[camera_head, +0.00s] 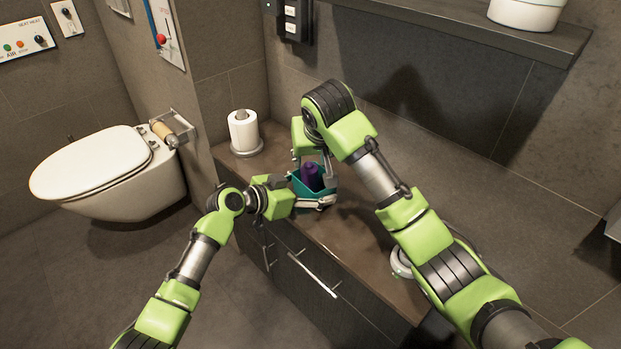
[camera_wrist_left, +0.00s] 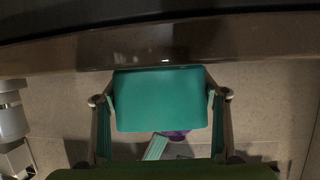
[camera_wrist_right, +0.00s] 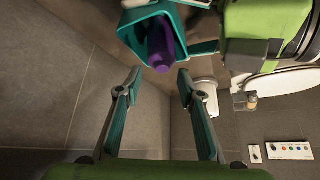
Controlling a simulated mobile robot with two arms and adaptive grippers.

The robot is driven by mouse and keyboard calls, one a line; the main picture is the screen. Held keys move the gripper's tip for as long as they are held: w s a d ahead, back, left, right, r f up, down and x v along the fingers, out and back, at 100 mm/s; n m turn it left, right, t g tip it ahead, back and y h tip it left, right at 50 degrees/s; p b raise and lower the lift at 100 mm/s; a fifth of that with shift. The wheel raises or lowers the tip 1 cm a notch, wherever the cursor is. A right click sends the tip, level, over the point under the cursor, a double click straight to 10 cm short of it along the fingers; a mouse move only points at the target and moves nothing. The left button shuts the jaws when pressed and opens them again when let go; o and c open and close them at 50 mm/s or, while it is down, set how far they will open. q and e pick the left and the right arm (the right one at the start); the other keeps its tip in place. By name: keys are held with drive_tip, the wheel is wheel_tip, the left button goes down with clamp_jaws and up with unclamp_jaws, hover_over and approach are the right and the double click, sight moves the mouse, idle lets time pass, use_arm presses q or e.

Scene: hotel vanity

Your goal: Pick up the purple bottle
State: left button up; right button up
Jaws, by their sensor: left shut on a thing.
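The purple bottle (camera_head: 313,177) stands inside a teal open container (camera_head: 299,187) over the counter. In the right wrist view the bottle (camera_wrist_right: 161,45) pokes out of the container's mouth (camera_wrist_right: 129,32). My left gripper (camera_head: 312,202) is shut on the teal container, with a finger on each side of it in the left wrist view (camera_wrist_left: 160,97). A bit of purple shows below the container there. My right gripper (camera_head: 312,160) is above the container. Its fingers are spread and empty, with the bottle just beyond the tips in the right wrist view (camera_wrist_right: 156,75).
A toilet paper roll (camera_head: 243,130) on a stand is on the counter (camera_head: 345,232), behind and left. A round white object (camera_head: 402,262) lies near the right arm. A shelf (camera_head: 480,27) with a white pot (camera_head: 527,12) is above. The toilet (camera_head: 95,170) is left.

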sight(310, 164)
drive_tip(key=x, duration=0.4)
drive_tip(key=shift+f, duration=0.25)
clamp_jaws()
use_arm(q)
drive_tip(key=shift+f, duration=0.1)
use_arm(e)
wheel_tip(310, 164, up, 10)
drive_tip(key=shift+a+r, duration=0.1)
use_arm(q)
drive_tip(key=o, duration=1.2)
drive_tip(key=shift+a, duration=0.1)
